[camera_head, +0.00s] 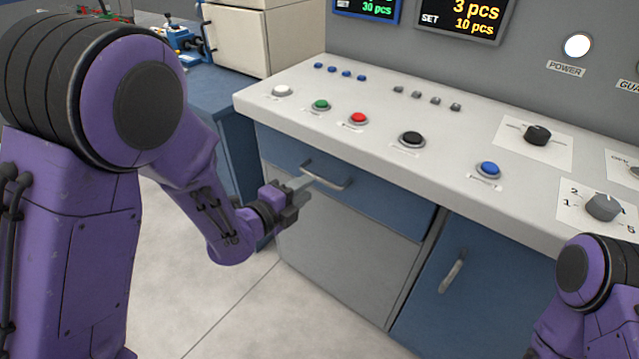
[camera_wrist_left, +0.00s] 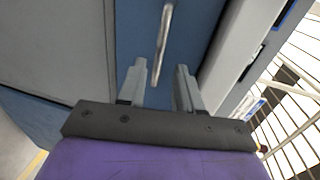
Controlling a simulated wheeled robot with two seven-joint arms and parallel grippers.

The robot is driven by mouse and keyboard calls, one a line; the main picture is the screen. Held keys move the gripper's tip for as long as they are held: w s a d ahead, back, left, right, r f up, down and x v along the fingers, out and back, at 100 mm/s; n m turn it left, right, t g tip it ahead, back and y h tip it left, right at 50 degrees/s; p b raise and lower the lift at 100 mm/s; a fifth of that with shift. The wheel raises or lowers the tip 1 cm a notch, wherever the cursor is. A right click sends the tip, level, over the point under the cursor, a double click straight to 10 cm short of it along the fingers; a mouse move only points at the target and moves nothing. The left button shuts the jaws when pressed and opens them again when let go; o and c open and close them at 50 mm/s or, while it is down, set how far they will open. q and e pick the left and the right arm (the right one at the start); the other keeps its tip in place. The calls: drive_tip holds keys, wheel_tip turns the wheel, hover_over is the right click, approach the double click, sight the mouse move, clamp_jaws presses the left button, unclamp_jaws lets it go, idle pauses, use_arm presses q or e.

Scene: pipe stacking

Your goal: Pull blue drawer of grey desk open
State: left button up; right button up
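The blue drawer (camera_head: 385,205) is under the white top of the grey desk (camera_head: 330,240), and its front looks flush with the desk. Its metal bar handle (camera_head: 335,182) sits on the drawer front. My left gripper (camera_head: 303,182) is at the handle's left part in the head view. In the left wrist view its two fingers (camera_wrist_left: 160,82) are apart and empty. The handle (camera_wrist_left: 164,45) shows there just beyond the fingertips, in line with the gap between them. Whether the fingers touch it I cannot tell. My right gripper is out of view.
A blue cabinet door (camera_head: 470,280) with its own handle (camera_head: 453,271) is right of the drawer. The desk top (camera_head: 400,150) overhangs the drawer and carries several buttons and knobs. The floor (camera_head: 235,300) in front is clear.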

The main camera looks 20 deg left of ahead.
sight(320, 179)
use_arm(q)
drive_tip(key=x, duration=0.7)
drive_tip(key=shift+c, duration=0.3)
clamp_jaws()
drive_tip(key=shift+a, duration=0.1)
